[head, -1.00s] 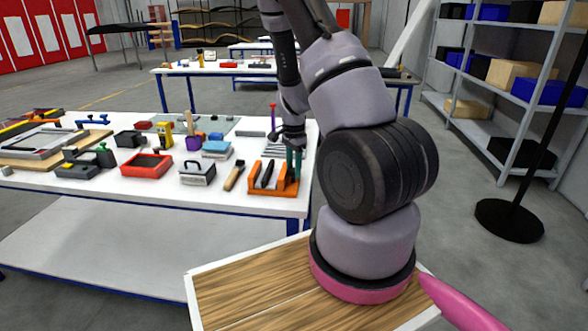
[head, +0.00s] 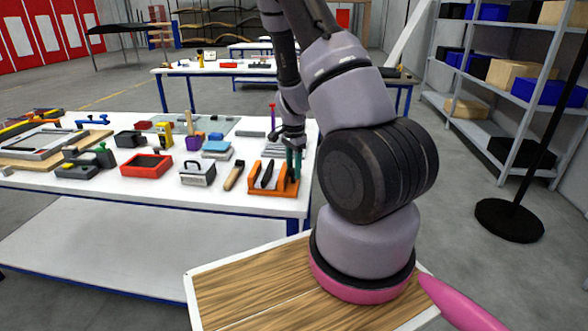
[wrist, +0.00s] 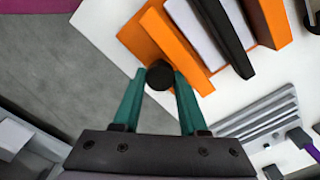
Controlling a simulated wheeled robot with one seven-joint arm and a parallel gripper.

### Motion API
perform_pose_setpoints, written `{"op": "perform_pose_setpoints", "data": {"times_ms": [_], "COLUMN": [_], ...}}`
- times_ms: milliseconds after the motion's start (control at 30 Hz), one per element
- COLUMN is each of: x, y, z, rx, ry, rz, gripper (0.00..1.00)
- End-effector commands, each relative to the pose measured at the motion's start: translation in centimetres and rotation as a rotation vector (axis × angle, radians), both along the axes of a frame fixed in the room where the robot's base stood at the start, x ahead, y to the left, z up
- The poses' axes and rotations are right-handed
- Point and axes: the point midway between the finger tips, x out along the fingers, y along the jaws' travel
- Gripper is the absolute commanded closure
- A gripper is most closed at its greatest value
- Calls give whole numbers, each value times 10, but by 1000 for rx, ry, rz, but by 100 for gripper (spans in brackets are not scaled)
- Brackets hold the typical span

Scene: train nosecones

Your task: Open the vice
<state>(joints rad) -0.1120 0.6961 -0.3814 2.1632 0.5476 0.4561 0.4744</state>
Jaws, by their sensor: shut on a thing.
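The orange vice (head: 262,189) lies near the right front corner of the white table, with dark bars between its orange walls. In the wrist view the vice (wrist: 165,42) shows orange walls, a pale flat surface and a black bar. A round black knob (wrist: 160,75) is at its near edge. My gripper (head: 293,176) has teal fingers and is over the right end of the vice. In the wrist view my gripper (wrist: 159,84) is shut on the knob, with one finger on each side. The head view does not show the knob clearly.
A grey ridged block (wrist: 262,117) lies close by on the right in the wrist view. A wooden-handled brush (head: 234,175), a grey box with a handle (head: 197,174) and a red tray (head: 147,166) stand to the left. The table's right edge is close to my gripper.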

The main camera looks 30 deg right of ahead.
Motion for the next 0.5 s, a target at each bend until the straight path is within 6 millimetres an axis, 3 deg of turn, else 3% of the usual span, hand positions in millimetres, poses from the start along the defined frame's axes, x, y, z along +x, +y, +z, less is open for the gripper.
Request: {"op": "perform_pose_setpoints", "data": {"times_ms": [33, 67, 100, 133, 500], "x": [-2, -2, -2, -1, 0], "y": [8, 8, 8, 8, 6], "z": [-1, -1, -1, -1, 3], "rx": [12, 12, 12, 11, 7], "ry": [7, 7, 7, 7, 1], "rz": [7, 7, 8, 8, 8], "gripper": [100, 50, 35, 29, 29]}}
